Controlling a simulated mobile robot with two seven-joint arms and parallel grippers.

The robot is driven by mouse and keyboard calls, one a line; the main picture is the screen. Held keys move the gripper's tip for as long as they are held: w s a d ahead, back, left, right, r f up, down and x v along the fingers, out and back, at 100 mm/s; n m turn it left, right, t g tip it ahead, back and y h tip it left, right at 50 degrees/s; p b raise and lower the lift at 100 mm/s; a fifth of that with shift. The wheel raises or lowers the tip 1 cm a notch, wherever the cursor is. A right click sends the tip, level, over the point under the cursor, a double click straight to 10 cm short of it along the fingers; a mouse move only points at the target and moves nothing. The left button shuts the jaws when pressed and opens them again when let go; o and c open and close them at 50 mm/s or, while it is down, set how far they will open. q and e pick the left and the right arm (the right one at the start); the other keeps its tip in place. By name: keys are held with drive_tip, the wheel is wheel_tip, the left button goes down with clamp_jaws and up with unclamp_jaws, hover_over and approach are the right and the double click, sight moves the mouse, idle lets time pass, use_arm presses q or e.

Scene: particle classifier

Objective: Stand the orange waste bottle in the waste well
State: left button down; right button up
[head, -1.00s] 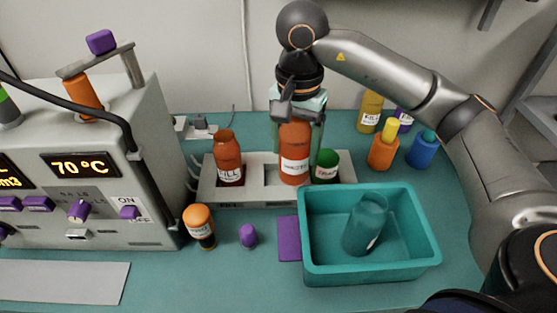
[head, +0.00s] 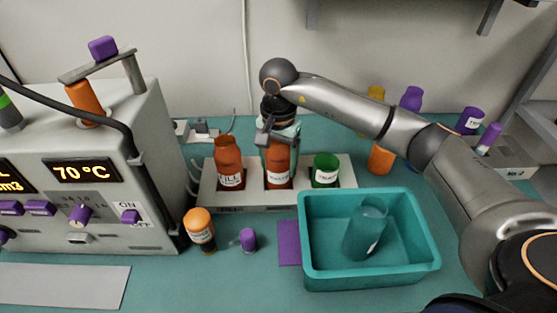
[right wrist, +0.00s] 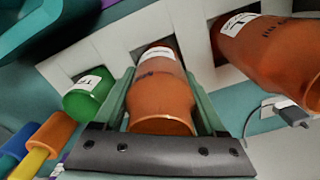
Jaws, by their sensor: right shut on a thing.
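The orange waste bottle (head: 278,176), with a white label, stands upright at the middle well of the pale rack (head: 342,204). Its base looks sunk into the opening, level with its neighbours. My right gripper (head: 280,137) comes from above and is shut on its upper part. In the right wrist view the waste bottle (right wrist: 160,95) sits between the two green fingers of my right gripper (right wrist: 157,88), its open mouth toward the camera. An orange fill bottle (head: 229,165) stands in the left well and a green bottle (head: 326,171) in the right well. My left gripper is not in view.
A teal bin (head: 425,255) with a teal bottle (head: 366,230) lying tilted inside is front right. An orange-capped bottle (head: 200,228) and a purple cap (head: 248,240) stand in front of the rack. The grey machine (head: 75,215) is at left. Coloured bottles stand behind my arm.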

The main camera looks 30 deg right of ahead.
drive_tip(key=shift+f, duration=0.1)
drive_tip(key=o, duration=1.3)
wheel_tip(320, 180, up, 12)
drive_tip(key=shift+r, duration=0.15)
